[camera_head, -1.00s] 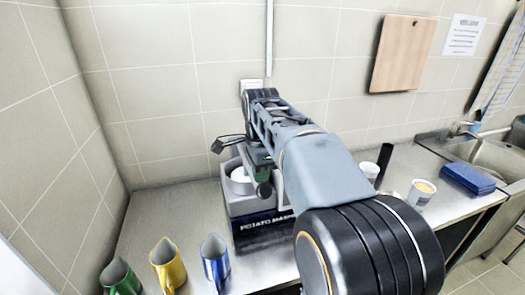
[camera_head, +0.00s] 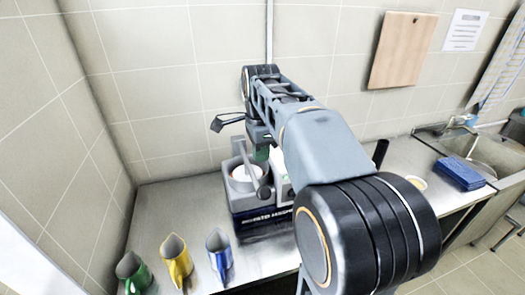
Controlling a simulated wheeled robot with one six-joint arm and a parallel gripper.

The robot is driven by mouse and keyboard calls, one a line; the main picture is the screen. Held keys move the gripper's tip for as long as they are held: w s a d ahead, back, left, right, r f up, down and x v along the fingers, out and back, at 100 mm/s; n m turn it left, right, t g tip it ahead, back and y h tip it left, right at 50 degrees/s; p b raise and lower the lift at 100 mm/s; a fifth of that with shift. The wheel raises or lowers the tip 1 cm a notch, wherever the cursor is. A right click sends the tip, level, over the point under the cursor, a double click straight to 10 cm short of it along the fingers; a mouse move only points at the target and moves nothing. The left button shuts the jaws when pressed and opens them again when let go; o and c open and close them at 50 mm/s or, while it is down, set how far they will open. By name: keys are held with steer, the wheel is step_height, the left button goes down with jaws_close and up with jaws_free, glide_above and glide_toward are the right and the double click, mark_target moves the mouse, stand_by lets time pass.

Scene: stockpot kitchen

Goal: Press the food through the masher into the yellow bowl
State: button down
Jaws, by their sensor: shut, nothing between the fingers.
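The potato masher (camera_head: 247,212) is a grey and dark-blue machine with lettering on its front, standing on the steel counter near the back wall. A round white opening (camera_head: 246,178) shows in its top, with a grey lever (camera_head: 247,160) ending in a dark knob slanting over it. My gripper (camera_head: 214,124) is shut and empty, above and behind the masher, apart from the lever as far as I can tell. My arm hides the masher's right side.
Green (camera_head: 133,272), yellow (camera_head: 177,262) and blue (camera_head: 219,255) jugs stand at the counter's front left. A blue box (camera_head: 459,174) lies near the sink (camera_head: 475,165) at the right. The counter left of the masher is clear.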

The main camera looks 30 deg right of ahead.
step_height(320, 180, up, 8)
steer(key=p, duration=0.4)
stand_by(0.4)
steer(key=shift+f, duration=0.15)
stand_by(0.5)
